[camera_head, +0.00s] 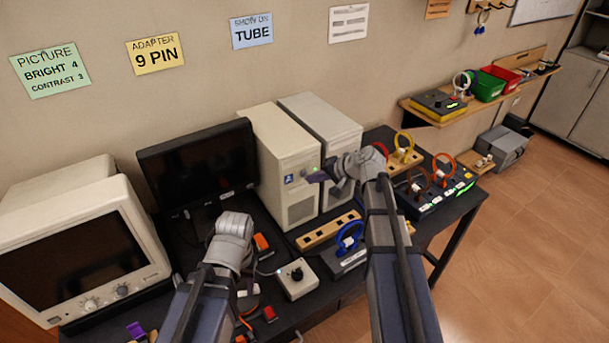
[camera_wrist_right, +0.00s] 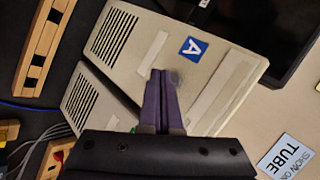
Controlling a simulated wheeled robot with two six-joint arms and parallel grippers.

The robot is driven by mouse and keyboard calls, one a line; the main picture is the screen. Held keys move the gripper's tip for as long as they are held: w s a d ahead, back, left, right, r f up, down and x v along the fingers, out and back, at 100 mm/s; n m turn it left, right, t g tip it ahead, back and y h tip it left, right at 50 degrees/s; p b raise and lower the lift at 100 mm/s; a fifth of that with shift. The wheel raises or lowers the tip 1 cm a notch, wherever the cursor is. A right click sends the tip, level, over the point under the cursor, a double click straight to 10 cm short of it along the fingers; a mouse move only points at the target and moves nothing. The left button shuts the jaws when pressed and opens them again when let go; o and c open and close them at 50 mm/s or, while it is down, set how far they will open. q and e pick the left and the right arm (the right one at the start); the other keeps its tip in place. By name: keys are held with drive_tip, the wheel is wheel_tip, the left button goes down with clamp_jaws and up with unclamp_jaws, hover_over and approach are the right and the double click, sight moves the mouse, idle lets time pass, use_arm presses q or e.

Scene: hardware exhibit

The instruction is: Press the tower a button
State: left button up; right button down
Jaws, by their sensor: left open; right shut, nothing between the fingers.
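Tower A is the left beige computer tower (camera_head: 268,150), marked with a blue "A" label (camera_head: 289,179) on its front. The label also shows in the right wrist view (camera_wrist_right: 193,47). My right gripper (camera_head: 317,176) is shut and empty, with its purple fingertips at the tower's front face. In the right wrist view, the closed fingertips (camera_wrist_right: 163,72) lie beside a small round button (camera_wrist_right: 175,78), partly overlapping it. I cannot tell whether they touch it. My left arm's wrist (camera_head: 232,238) is over the table's front; its fingers are not clearly visible.
A second beige tower (camera_head: 325,120) stands directly right of tower A. A dark monitor (camera_head: 200,165) and a beige CRT (camera_head: 85,245) are to the left. A wooden socket strip (camera_head: 328,230), blue-ringed block (camera_head: 350,245) and white knob box (camera_head: 296,278) lie in front.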

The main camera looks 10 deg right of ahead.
drive_tip(key=s, duration=0.1)
drive_tip(key=s+d, duration=0.1)
drive_tip(key=s, duration=0.1)
drive_tip(key=s+d, duration=0.1)
drive_tip(key=s, duration=0.1)
drive_tip(key=shift+s, duration=0.2)
idle(0.3)
